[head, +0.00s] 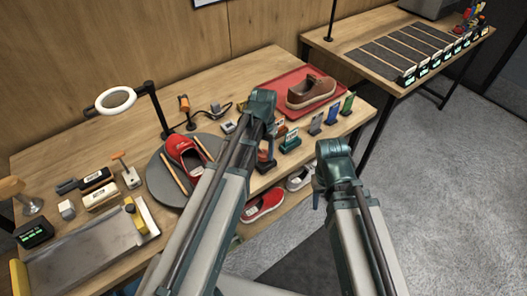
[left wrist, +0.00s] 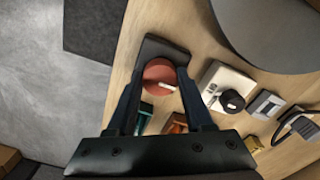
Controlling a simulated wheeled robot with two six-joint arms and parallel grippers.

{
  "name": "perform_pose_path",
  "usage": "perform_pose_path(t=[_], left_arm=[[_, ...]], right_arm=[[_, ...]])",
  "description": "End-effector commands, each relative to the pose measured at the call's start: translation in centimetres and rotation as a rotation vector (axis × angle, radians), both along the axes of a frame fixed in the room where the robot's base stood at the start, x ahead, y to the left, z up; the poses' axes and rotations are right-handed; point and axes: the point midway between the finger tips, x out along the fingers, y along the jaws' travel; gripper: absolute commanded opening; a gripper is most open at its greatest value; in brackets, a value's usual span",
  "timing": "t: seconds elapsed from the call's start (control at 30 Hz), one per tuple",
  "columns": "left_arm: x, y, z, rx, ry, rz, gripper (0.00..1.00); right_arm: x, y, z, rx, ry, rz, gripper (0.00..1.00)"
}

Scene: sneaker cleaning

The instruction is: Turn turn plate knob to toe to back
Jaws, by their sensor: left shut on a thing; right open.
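The round grey turn plate (head: 158,188) lies on the wooden table. A red sneaker (head: 178,144) sits on it between two wooden bars, its dark opening toward the lower right; I cannot tell its toe for sure. The red knob (left wrist: 156,72) with a white pointer sits on a dark base at the table's front edge. My left gripper (left wrist: 159,84) has its fingers on either side of the knob and is shut on it. The pointer points right in the left wrist view. In the head view my left arm mostly hides the knob. My right gripper (head: 318,197) is open and empty, off the table's front.
A red tray (head: 272,88) with a brown shoe (head: 310,91) stands at the back right. Small coloured holders (head: 315,123) line the front edge beside my left gripper. A ring lamp (head: 116,101) stands behind the plate. Shoes (head: 262,206) lie on a lower shelf.

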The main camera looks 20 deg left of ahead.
Motion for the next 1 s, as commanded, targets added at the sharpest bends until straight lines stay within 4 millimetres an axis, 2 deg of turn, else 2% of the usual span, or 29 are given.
perform_pose_path(t=[0.17, 0.2, 0.37, 0.77, 1.0], left_arm=[[0.0, 0.0, 0.0, 0.0, 0.0, -0.001, 0.0], [0.0, 0.0, 0.0, 0.0, 0.0, -0.001, 0.54], [0.0, 0.0, 0.0, 0.0, 0.0, -0.001, 0.82], [0.0, 0.0, 0.3, 0.0, 0.0, -0.001, 0.82], [0.0, 0.0, 2.1, 0.0, 0.0, -0.001, 0.82]], right_arm=[[0.0, 0.0, 0.0, 0.0, 0.0, 0.0, 0.5], [0.0, 0.0, 0.0, 0.0, 0.0, 0.0, 0.5], [0.0, 0.0, 0.0, 0.0, 0.0, 0.0, 0.5], [0.0, 0.0, 0.3, 0.0, 0.0, 0.0, 0.5], [0.0, 0.0, 2.1, 0.0, 0.0, 0.0, 0.5]])
